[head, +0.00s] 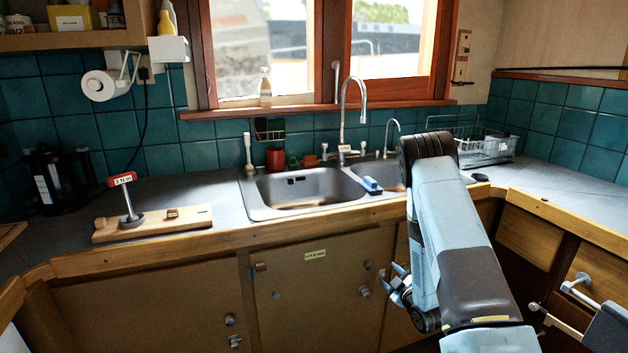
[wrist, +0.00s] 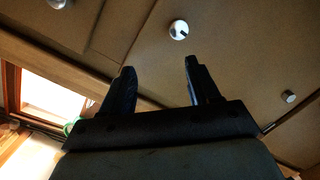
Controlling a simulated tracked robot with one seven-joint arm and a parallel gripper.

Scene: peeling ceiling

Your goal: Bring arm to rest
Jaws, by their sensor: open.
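My arm (head: 450,235) is bent in front of the sink counter, its elbow high and its forearm folded down. My gripper (head: 393,285) hangs low beside the arm, in front of the cabinet doors and below the counter edge. In the wrist view my gripper (wrist: 160,65) has its two dark fingers apart with nothing between them. A brown cabinet door with a round knob (wrist: 179,29) lies beyond the fingertips. I cannot tell the exact gap to the door.
The wooden counter edge (head: 170,247) runs above the cabinets (head: 150,305). The double sink (head: 305,190) has a blue brush (head: 371,186) at its divider. A wooden board with a red-topped post (head: 128,205) stands at left. A dish rack (head: 480,148) is at right.

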